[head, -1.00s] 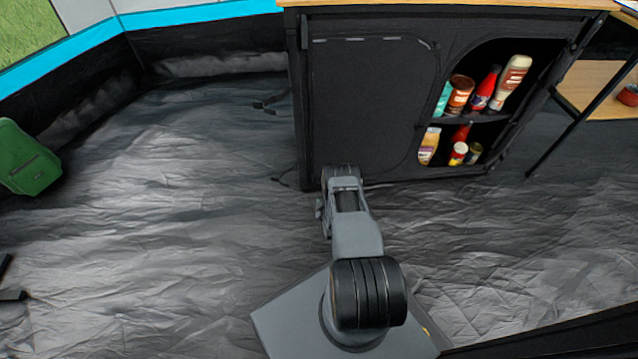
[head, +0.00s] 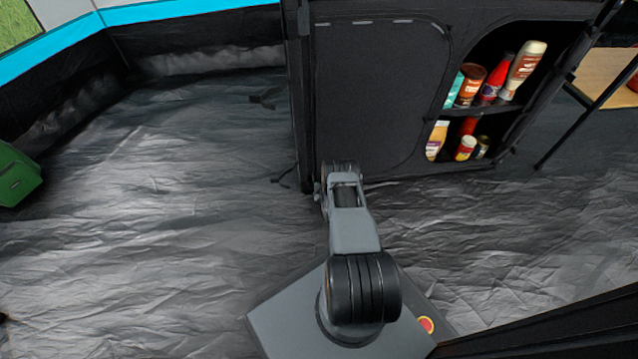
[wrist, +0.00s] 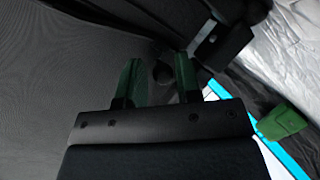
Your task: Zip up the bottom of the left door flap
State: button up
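The left door flap (head: 375,100) is a black fabric panel on the front of the dark cabinet, with a rounded seam and pale dashes along its top edge. It hangs flat over its opening; I cannot make out a zip pull or the state of its bottom edge. My arm reaches to the flap's lower left, and its links hide my gripper in the head view. In the wrist view my gripper (wrist: 158,64) has two green fingers spread apart, with a grey fabric surface to the left. A small dark round shape shows between the fingers; I cannot tell what it is.
The cabinet's right compartment (head: 482,112) is open, with several bottles and jars on shelves. A green bag (head: 14,176) lies at the far left. Black straps (head: 266,97) lie beside the cabinet. The wrinkled grey floor (head: 150,220) is clear to the left.

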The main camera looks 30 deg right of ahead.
jog(key=shift+w+a, duration=0.1)
jog(key=shift+w, duration=0.1)
grip_shut()
dwell(0.4)
